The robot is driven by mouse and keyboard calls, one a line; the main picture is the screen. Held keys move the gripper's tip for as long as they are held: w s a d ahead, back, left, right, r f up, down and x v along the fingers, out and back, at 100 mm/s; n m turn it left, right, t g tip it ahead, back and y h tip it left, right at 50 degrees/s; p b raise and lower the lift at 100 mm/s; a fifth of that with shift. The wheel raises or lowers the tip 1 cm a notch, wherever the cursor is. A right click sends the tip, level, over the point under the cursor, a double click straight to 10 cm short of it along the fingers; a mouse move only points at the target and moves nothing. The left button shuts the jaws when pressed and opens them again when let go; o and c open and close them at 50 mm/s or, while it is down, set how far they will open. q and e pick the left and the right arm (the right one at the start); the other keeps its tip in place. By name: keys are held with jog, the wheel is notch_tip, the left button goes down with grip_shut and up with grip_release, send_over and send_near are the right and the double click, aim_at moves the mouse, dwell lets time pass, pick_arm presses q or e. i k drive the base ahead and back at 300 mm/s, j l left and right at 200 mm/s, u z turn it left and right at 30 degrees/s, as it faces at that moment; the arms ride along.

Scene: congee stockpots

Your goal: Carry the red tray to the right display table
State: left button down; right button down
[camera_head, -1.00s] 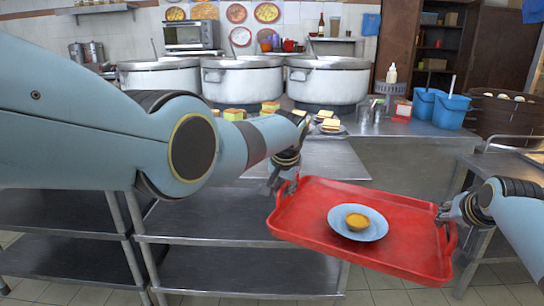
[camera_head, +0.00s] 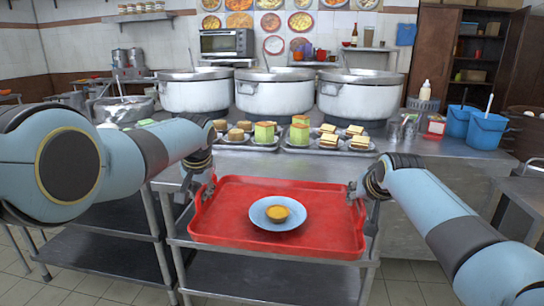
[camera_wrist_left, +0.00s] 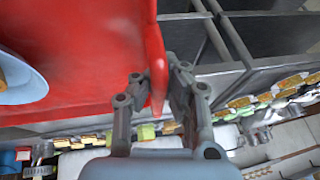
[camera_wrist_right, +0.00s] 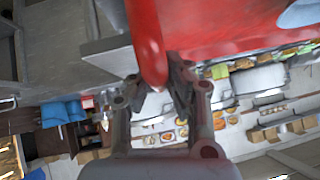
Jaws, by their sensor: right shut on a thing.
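The red tray (camera_head: 225,218) is near the middle of the head view, fairly level, over a steel cart (camera_head: 172,239). I cannot tell whether it touches the cart top. A blue plate (camera_head: 262,222) with a round golden item (camera_head: 277,213) sits on it. My left gripper (camera_head: 205,180) is at the tray's left handle; in the left wrist view its fingers (camera_wrist_left: 157,90) lie on both sides of the red rim, shut on it. My right gripper (camera_head: 355,188) is shut on the right handle, and the right wrist view shows its fingers (camera_wrist_right: 160,82) there.
Behind the tray a steel counter (camera_head: 440,152) holds large white pots (camera_head: 273,95), small trays of cakes and sandwiches (camera_head: 345,140), and blue buckets (camera_head: 487,131) at right. A lower steel shelf unit (camera_head: 105,235) stands left. Bare tiled floor (camera_head: 410,292) shows at front right.

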aim_at(274, 171)
jog(key=i+j, duration=0.1)
jog(key=i, duration=0.55)
jog(key=i+j, duration=0.1)
jog(key=i, duration=0.5)
